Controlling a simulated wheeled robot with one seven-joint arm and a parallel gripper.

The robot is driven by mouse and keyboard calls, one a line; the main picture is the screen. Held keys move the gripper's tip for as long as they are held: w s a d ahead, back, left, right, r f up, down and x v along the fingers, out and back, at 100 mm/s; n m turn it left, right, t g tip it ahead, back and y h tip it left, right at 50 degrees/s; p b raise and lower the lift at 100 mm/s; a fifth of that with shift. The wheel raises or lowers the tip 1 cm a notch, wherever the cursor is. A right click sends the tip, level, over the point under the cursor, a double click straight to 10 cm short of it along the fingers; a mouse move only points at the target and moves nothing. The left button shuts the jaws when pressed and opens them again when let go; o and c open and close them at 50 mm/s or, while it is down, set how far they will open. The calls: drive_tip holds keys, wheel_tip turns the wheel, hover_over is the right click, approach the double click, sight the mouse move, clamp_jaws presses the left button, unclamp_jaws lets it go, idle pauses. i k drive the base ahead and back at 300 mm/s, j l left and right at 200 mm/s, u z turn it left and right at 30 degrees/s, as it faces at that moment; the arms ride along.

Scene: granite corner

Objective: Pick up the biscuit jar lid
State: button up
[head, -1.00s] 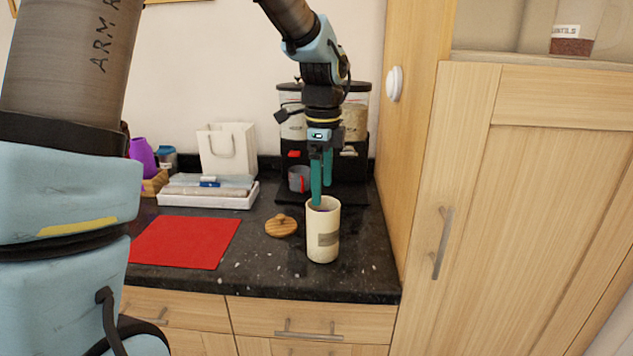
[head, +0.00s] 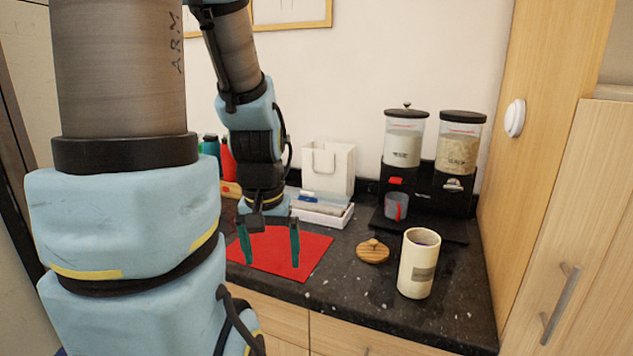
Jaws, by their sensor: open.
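The biscuit jar lid (head: 373,251) is a round wooden disc with a small knob. It lies flat on the dark counter, to the right of the red mat. The cream biscuit jar (head: 417,264) stands upright and uncovered just right of the lid, with a grey label on its front. My gripper (head: 271,256) points down over the red mat, left of the lid. Its two teal fingers are wide apart with nothing between them.
The red mat (head: 312,250) lies flat on the counter. Behind stand a white tray (head: 335,219), a white paper bag (head: 329,168) and a black cereal dispenser (head: 441,204) with a grey mug (head: 396,206). A tall wooden cabinet (head: 540,130) bounds the right side.

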sight(371, 251)
drive_tip(key=z, duration=0.9)
